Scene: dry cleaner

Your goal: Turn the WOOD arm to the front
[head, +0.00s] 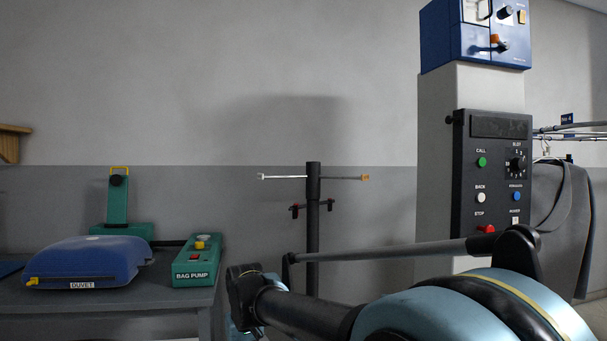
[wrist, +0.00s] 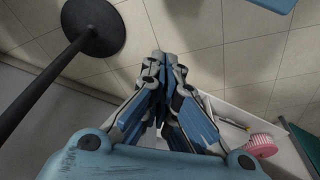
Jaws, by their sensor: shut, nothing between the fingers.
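A dark upright stand (head: 313,225) is in the middle of the head view. Near its top a pale arm with a white tip (head: 283,177) points left, and a thin arm with an orange-brown tip (head: 346,178) points right. Shorter dark arms with reddish ends sit lower on the post. No label is readable, so I cannot tell for certain which arm is WOOD. My gripper (wrist: 158,62) is shut and empty in the wrist view, pointing down over the floor. The stand's round black base (wrist: 93,28) and pole show at upper left there, apart from my fingers.
A table (head: 110,302) at left holds a blue DUVET bag (head: 88,262) and a green BAG PUMP box (head: 197,264). A control panel (head: 492,170) and a garment rail (head: 575,128) are at right. In the wrist view, a white tray (wrist: 232,112) with a pink roll (wrist: 261,145) lies at right.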

